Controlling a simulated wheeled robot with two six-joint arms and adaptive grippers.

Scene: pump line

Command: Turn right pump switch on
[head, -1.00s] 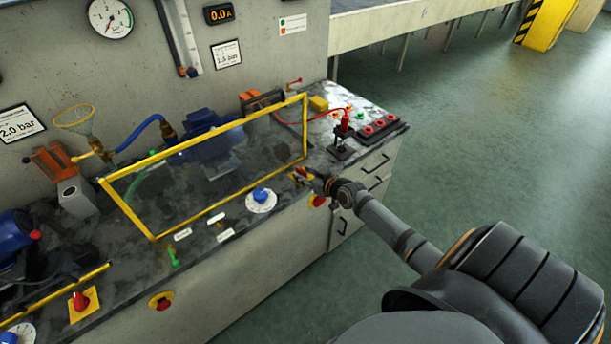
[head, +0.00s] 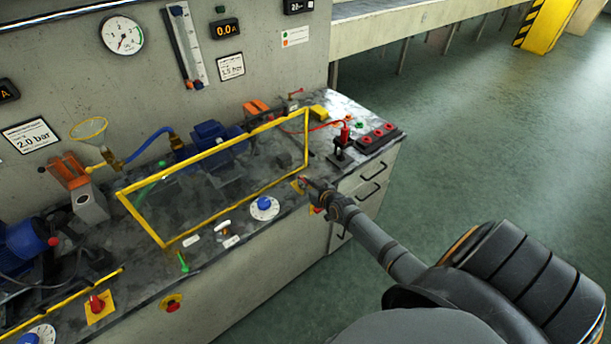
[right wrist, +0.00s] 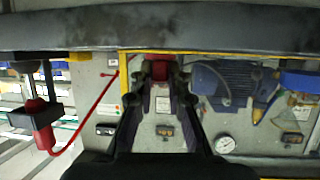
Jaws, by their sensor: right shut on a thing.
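The right pump switch is a red knob (right wrist: 159,70) on a yellow plate (head: 297,186), at the front right of the bench, just outside the yellow-framed clear guard. My right gripper (head: 306,184) is at this switch and hides most of it in the head view. In the right wrist view the two dark fingers (right wrist: 160,80) are on either side of the red knob and shut on it. The exact angle of the knob cannot be told. My left gripper is not in view.
The yellow guard frame (head: 236,145) stands close left of the gripper. A blue dial (head: 264,206) lies left of it. A similar red switch (head: 97,303) sits at the far left. A black stand with a red plug (head: 343,140) is to the right, with open floor beyond.

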